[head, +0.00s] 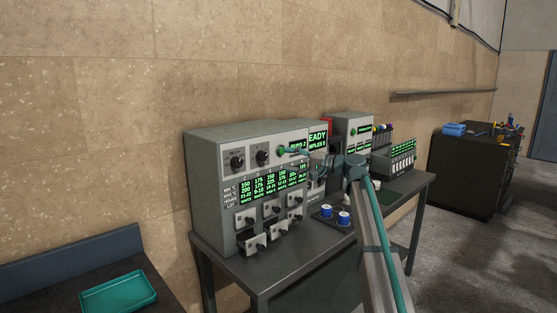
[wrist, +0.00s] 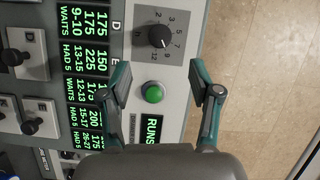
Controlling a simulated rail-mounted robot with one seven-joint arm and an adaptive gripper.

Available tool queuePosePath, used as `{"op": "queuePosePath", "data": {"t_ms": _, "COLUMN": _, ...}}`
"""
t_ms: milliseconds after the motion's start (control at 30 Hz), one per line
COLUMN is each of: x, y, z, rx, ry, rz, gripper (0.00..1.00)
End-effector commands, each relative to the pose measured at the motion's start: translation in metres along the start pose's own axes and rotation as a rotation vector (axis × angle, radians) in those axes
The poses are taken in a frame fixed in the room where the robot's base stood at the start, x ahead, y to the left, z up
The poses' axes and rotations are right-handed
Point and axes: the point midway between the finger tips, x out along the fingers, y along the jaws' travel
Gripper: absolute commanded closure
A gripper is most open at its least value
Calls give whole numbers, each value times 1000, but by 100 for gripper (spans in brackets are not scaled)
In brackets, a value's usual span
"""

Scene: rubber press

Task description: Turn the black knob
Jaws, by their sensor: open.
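A black knob (wrist: 159,37) with a white pointer line sits on the grey panel, inside a ring of printed numbers, in the wrist view. In the head view two black knobs show on the upper front of the grey machine, a left one (head: 237,161) and a right one (head: 262,156). My gripper (wrist: 163,86) is open and empty, its two fingers on either side of a green button (wrist: 154,92). The knob lies beyond the fingertips, apart from them. In the head view my gripper (head: 290,150) is at the panel's upper right.
Green-lit displays (wrist: 85,70) and black switches on drawers (wrist: 30,55) lie to the left in the wrist view. Blue-and-white containers (head: 335,214) stand on the dark table (head: 270,275). A teal tray (head: 118,294) lies at lower left. More machines (head: 352,128) stand behind my arm.

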Motion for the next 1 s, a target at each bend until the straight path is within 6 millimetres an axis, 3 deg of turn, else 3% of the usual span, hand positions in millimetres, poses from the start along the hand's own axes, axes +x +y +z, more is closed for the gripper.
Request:
{"op": "queuePosePath", "data": {"t_ms": 200, "x": -23, "y": 0, "z": 0, "rx": 0, "ry": 0, "rz": -1, "gripper": 37}}
{"op": "queuePosePath", "data": {"t_ms": 567, "x": -26, "y": 0, "z": 0, "rx": 0, "ry": 0, "rz": -1, "gripper": 39}}
{"op": "queuePosePath", "data": {"t_ms": 900, "x": -37, "y": -12, "z": 3, "rx": 18, "ry": 16, "rz": 10, "gripper": 95}}
{"op": "queuePosePath", "data": {"t_ms": 933, "x": -40, "y": -13, "z": 3, "rx": 22, "ry": 29, "rz": 13, "gripper": 100}}
{"op": "queuePosePath", "data": {"t_ms": 1000, "x": -47, "y": -13, "z": 4, "rx": 38, "ry": 69, "rz": 21, "gripper": 100}}
